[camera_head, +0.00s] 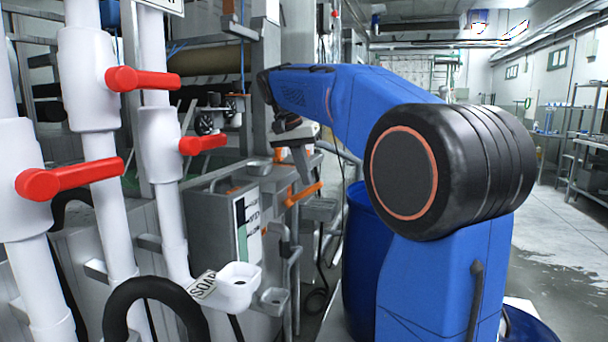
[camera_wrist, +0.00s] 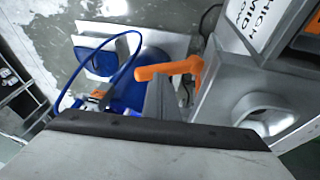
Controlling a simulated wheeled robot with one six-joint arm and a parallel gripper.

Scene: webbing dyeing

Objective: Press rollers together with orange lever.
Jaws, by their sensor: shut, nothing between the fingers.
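The orange lever (camera_head: 304,194) sticks out from the side of the grey machine, at the middle of the head view. In the wrist view the orange lever (camera_wrist: 172,69) lies just beyond my fingertips, slanting up to the right. My gripper (camera_head: 302,178) points down just above the lever, its fingers shut and empty. In the wrist view my gripper (camera_wrist: 166,82) shows as a narrow grey finger reaching to the lever's underside in the picture; I cannot tell whether they touch. A long tan roller (camera_head: 210,61) lies across the machine at upper left.
White pipes with red valve handles (camera_head: 142,79) stand at left. A white soap cup (camera_head: 238,287) juts out in front of a grey box with a label (camera_head: 247,222). A blue barrel (camera_head: 358,250) stands behind my arm. Open floor (camera_head: 555,240) lies at right.

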